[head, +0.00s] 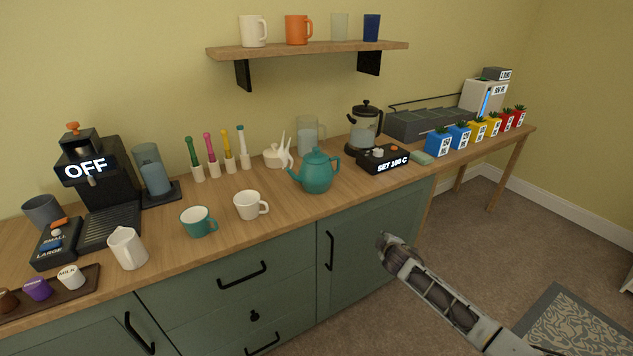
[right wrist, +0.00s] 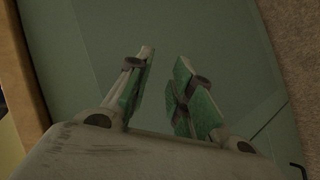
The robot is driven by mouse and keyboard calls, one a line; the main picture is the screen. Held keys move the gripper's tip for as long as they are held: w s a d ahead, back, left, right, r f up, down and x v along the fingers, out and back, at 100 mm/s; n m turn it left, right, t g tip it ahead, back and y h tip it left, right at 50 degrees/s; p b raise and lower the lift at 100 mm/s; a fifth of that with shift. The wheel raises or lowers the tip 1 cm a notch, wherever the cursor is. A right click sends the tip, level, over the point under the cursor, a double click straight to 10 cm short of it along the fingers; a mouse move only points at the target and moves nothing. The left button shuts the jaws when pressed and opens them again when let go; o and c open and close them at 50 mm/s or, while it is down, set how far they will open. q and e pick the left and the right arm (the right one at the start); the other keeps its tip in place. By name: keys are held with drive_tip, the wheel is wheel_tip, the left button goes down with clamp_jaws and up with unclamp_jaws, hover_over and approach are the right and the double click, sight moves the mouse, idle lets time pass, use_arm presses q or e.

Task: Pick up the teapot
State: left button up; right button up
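The teal teapot (head: 318,174) stands upright on the wooden counter (head: 365,190), right of the white cup. Its spout points left and its handle is on the right. My right gripper (head: 385,241) is in front of the green cabinet, lower than the countertop and apart from the teapot. In the right wrist view the two green-padded fingers (right wrist: 166,75) stand apart with nothing between them, facing the green cabinet front. The teapot is not in the right wrist view. My left gripper is not in view.
Left of the teapot are a white cup (head: 250,205) and a teal cup (head: 198,222). Behind it are a white pot (head: 276,157) and a glass pitcher (head: 311,136). A black control box (head: 384,160) stands close on its right. A shelf (head: 310,49) hangs above.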

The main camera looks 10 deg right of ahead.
drive_tip(key=w+a+r+n+t+b, duration=0.1)
drive_tip(key=w+r+n+t+b, duration=0.2)
drive_tip(key=r, duration=1)
drive_tip(key=w+a+r+n+t+b, duration=0.1)
drive_tip(key=w+r+n+t+b, duration=0.3)
drive_tip(key=r, duration=0.9)
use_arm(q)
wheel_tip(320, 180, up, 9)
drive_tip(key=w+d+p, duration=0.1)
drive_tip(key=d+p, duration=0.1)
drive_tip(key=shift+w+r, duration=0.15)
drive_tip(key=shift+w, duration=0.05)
use_arm(e)
drive_tip(key=a+f+n+g+y, duration=0.1)
drive_tip(key=n+y, duration=0.4)
drive_tip(key=n, duration=0.6)
drive_tip(key=s+a+f+n+y, duration=0.1)
drive_tip(key=a+f+n+y, duration=0.2)
drive_tip(key=n, duration=0.8)
drive_tip(key=shift+a+f+g+y, duration=0.4)
drive_tip(key=shift+a+y, duration=0.6)
drive_tip(key=shift+a, duration=0.6)
drive_tip(key=shift+r, duration=0.1)
